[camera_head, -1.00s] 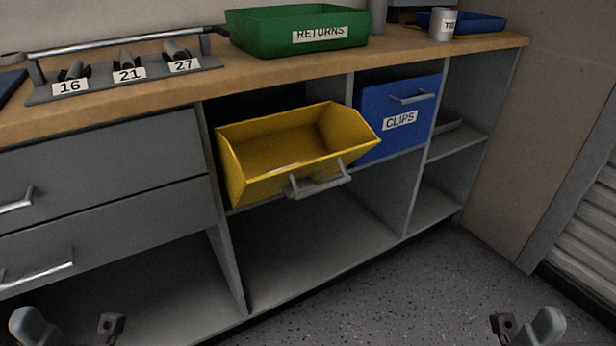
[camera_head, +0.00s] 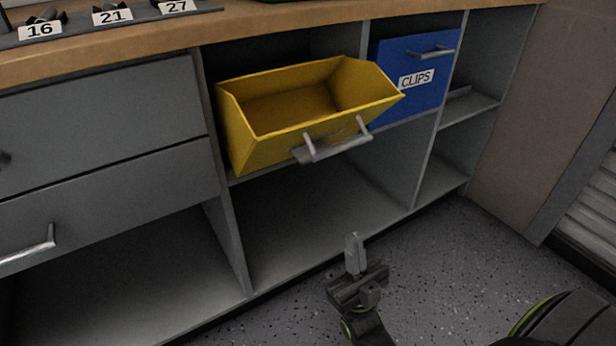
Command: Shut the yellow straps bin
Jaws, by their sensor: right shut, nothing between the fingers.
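The yellow bin (camera_head: 250,151) is tilted out of its bay under the worktop, with its open top facing up and its inside looking empty. A grey bar handle (camera_head: 335,147) sits on its front; no straps label is readable from here. My right gripper (camera_head: 354,250) is below the bin and in front of the shelf unit, apart from the handle, with its fingers together and nothing between them. My left gripper is out of view.
A blue clips bin (camera_head: 398,104) sits shut to the right of the yellow one. Grey drawers (camera_head: 95,115) with bar handles are on the left. The shelf bay (camera_head: 320,215) below the yellow bin is empty. Speckled floor (camera_head: 450,255) is clear in front.

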